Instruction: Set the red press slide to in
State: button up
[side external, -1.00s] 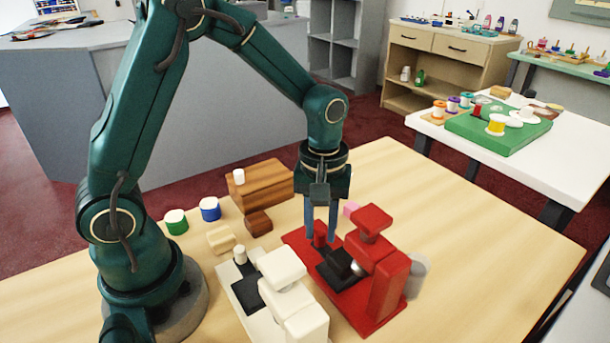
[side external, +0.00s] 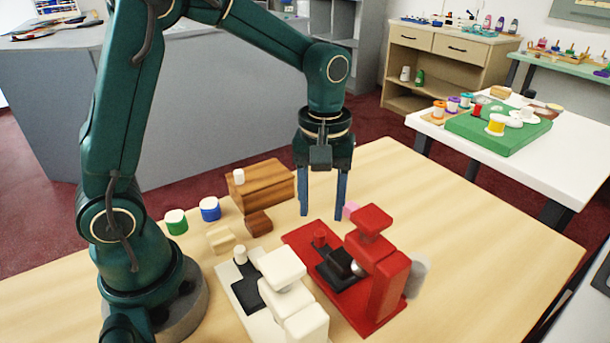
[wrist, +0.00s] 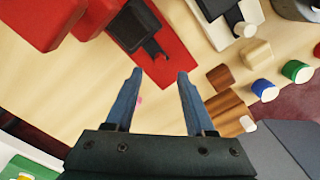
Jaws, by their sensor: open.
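The red press (side external: 385,285) stands on the wooden counter, and its red base also shows at the top left of the wrist view (wrist: 183,62). Its black slide (side external: 336,268) lies on the base, partly under the press head, with a red knob (side external: 320,238) at its outer end. The slide also shows in the wrist view (wrist: 135,27). My gripper (side external: 321,212) is open and empty, raised above and apart from the knob.
A white press (side external: 290,290) with a black slide and pale knob stands beside the red one. A wooden box (side external: 265,185), small wooden blocks, a green spool (side external: 176,222) and a blue spool (side external: 210,209) are nearby. A pink item (side external: 350,210) lies behind the red press. The counter's right is clear.

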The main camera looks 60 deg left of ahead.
aim_at(320, 233)
jog(key=n, duration=0.6)
jog(key=shift+f, duration=0.15)
jog(key=n, duration=0.4)
jog(key=shift+f, duration=0.1)
jog(key=shift+f+n, duration=0.15)
jog(key=shift+n, duration=0.25)
jog(key=shift+f, duration=2.5)
grip_shut()
jog(key=shift+r, duration=0.1)
